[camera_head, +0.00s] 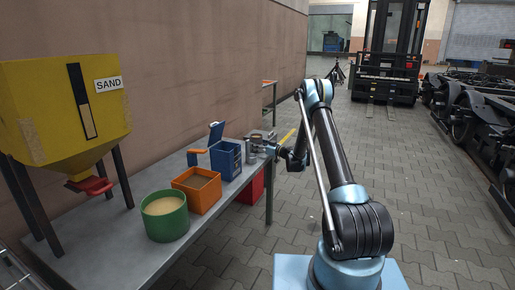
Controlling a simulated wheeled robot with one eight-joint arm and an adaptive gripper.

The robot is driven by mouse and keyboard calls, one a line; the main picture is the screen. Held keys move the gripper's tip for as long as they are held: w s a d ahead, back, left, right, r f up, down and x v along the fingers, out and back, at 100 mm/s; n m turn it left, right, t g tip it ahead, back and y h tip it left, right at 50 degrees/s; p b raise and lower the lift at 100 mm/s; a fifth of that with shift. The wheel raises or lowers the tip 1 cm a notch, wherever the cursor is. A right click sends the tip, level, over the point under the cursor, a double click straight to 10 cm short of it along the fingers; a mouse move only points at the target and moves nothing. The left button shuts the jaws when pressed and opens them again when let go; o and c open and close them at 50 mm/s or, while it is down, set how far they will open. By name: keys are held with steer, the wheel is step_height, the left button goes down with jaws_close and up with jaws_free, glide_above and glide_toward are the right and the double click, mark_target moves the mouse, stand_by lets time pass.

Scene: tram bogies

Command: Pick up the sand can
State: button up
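My gripper (258,147) is at the far end of the grey bench (150,265), reached in from the right. A small greyish can-like thing (256,138) shows right at the fingers. It is too small to tell whether the fingers are around it or beside it, or open or shut. I cannot tell for sure which is the sand can.
A yellow hopper (45,105) marked SAND, with a red outlet handle (92,186), stands at the left. A brown wall (200,60) runs behind the bench. A red container (251,188) is under the bench. A forklift (388,60) and bogies (465,112) stand beyond open paving.

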mark_target(257, 135)
steer(key=shift+r, duration=0.2)
steer(key=shift+r, duration=4.55)
steer(key=shift+r, duration=0.2)
steer(key=shift+r, duration=0.15)
